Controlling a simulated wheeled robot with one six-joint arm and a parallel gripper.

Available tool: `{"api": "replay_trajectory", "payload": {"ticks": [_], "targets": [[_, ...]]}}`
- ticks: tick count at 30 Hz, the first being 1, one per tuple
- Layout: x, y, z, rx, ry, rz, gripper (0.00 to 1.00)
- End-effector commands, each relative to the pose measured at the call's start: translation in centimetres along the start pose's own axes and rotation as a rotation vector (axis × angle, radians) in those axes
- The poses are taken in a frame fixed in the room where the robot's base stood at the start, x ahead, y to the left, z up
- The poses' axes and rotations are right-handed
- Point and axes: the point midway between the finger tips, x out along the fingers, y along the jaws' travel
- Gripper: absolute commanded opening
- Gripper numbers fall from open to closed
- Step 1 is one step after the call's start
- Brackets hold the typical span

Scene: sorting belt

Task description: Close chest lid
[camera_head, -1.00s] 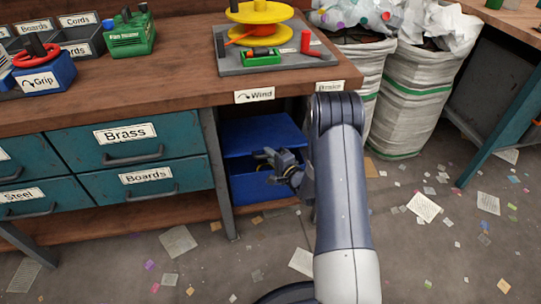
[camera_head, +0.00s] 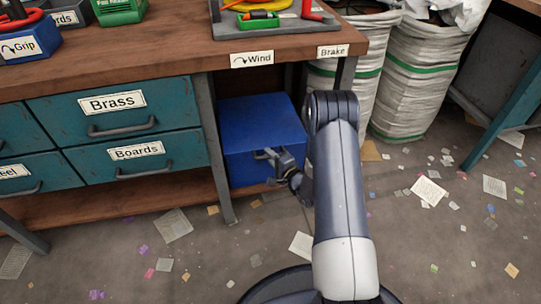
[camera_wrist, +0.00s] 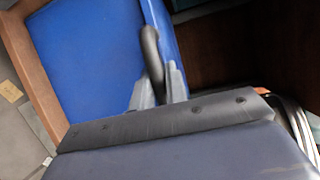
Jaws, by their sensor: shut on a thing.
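The blue chest (camera_head: 243,172) stands on the low shelf under the workbench, right of the drawers. Its lid (camera_head: 262,120) lies flat or nearly flat over the box in the head view, with no clear gap along the front edge. My gripper (camera_head: 264,155) is at the chest's front, near the lid's edge. In the wrist view my gripper (camera_wrist: 158,92) is shut on a dark curved handle (camera_wrist: 152,55) beside the blue panels. The fingers partly hide the handle, and my arm hides the area right of the chest.
The workbench top (camera_head: 150,55) overhangs the chest, with a metal leg (camera_head: 214,150) close on its left. Teal drawers (camera_head: 125,115) are further left. White sacks (camera_head: 415,85) stand to the right. Paper scraps litter the floor.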

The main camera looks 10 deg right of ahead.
Motion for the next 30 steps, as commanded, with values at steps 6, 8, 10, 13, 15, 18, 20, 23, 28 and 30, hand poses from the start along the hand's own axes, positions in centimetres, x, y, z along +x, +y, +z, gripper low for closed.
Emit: {"api": "replay_trajectory", "payload": {"ticks": [6,8,10,13,15,18,20,23,28,30], "targets": [[-0.2,0.8,0.0,0.006,0.003,0.021,0.19],[-0.2,0.8,0.0,0.006,0.003,0.020,0.24],[-0.1,0.8,0.0,0.006,0.003,0.019,0.30],[-0.1,0.7,0.0,0.005,0.003,0.017,0.36],[-0.1,0.6,0.0,0.005,0.002,0.015,0.36],[-0.1,0.5,0.0,0.004,0.002,0.014,0.36],[-0.2,0.5,0.0,0.004,0.002,0.013,0.36],[-1.0,0.4,-0.1,0.005,0.004,0.015,0.36],[-4.0,0.2,-0.1,0.008,0.007,0.017,0.36],[-5.5,0.1,-0.1,0.008,0.006,0.017,0.36]]}}
